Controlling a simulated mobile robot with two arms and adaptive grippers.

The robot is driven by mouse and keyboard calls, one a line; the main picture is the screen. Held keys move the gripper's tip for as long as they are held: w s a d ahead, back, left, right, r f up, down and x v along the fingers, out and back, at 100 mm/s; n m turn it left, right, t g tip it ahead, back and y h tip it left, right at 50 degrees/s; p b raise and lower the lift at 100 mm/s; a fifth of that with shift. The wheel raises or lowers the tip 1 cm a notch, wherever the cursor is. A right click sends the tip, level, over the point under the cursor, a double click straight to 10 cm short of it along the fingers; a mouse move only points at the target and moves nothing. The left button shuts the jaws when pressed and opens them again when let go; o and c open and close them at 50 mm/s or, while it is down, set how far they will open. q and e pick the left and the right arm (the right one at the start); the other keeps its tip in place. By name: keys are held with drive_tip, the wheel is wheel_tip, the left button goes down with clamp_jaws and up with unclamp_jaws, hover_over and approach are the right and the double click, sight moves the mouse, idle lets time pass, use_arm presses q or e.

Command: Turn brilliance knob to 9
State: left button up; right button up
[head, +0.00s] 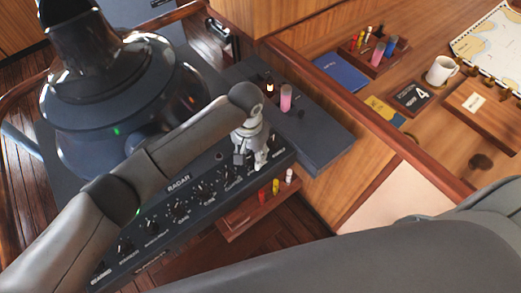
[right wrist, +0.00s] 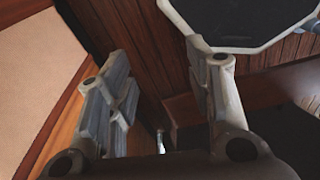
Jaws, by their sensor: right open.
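The dark radar panel (head: 192,202) runs diagonally across the head view, with a row of black knobs and dials under the word RADAR. The small labels under the knobs are too small to read surely, so I cannot tell which one is the brilliance knob. My left gripper (head: 255,160) points down at the right end of this row and hides what is under it. Whether its fingers touch or grip a knob cannot be made out. My right gripper (right wrist: 165,110) is open and empty in the right wrist view, away from the panel.
A large dark radar hood (head: 120,105) stands behind the panel. A pink cylinder (head: 286,97) stands on the dark side shelf. A small wooden tray (head: 250,211) with markers sits below the panel. A mug (head: 441,70) and a chart (head: 490,40) lie on the wooden desk at right.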

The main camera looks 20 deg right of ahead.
sight(253, 156)
use_arm(q)
drive_tip(key=shift+o, duration=0.7)
drive_tip(key=shift+w, duration=0.1)
drive_tip(key=shift+r, duration=0.2)
wheel_tip(253, 156, up, 12)
drive_tip(key=shift+d, duration=0.15)
use_arm(e)
drive_tip(key=shift+s+a+r, duration=0.1)
drive_tip(key=shift+a+r, duration=0.05)
drive_tip(key=shift+a, duration=0.45)
use_arm(q)
drive_tip(key=shift+f, duration=0.1)
